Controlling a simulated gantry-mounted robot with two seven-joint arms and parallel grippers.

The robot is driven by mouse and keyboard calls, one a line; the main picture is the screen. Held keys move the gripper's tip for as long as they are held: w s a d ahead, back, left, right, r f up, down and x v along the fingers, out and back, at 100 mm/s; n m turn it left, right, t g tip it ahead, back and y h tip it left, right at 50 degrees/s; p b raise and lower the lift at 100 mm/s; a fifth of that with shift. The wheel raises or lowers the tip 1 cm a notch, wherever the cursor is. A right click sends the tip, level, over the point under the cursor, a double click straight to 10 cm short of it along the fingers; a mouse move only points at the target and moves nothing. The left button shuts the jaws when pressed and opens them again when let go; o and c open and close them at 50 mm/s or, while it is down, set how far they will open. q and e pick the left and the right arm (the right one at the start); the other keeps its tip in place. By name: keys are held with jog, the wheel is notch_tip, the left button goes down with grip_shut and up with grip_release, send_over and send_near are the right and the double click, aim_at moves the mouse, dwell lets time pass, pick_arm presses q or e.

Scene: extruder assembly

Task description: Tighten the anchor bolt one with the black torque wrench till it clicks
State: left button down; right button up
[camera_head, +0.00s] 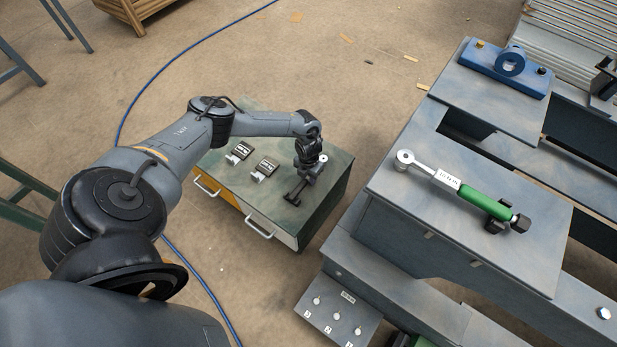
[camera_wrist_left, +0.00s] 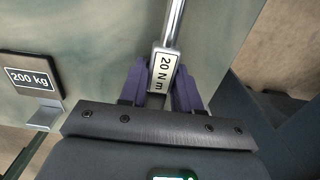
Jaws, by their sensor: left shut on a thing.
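My left gripper (camera_head: 306,172) is over the cabinet top, at its right end. In the head view the wrench's black handle (camera_head: 295,193) shows below the gripper; the rest is mostly hidden. My right gripper is not in view.
A green-handled torque wrench (camera_head: 485,203) lies on the grey machine top (camera_head: 530,262). A blue bracket (camera_head: 490,68) sits behind it.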

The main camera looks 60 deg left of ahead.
pick_arm(q)
jog(key=shift+r, duration=0.15)
jog(key=shift+r+p, duration=0.6)
jog(key=r, duration=0.1)
jog(key=r+p, duration=0.2)
jog(key=shift+w+d+r, duration=0.2)
jog(key=shift+w+d, duration=0.05)
jog(key=shift+d, duration=0.05)
jog(key=w+d+r+p, duration=0.3)
jog(key=w+d+r, duration=0.3)
jog(key=w+d, duration=0.1)
jog(key=shift+w+d, duration=0.2)
jog(key=shift+w, duration=0.35)
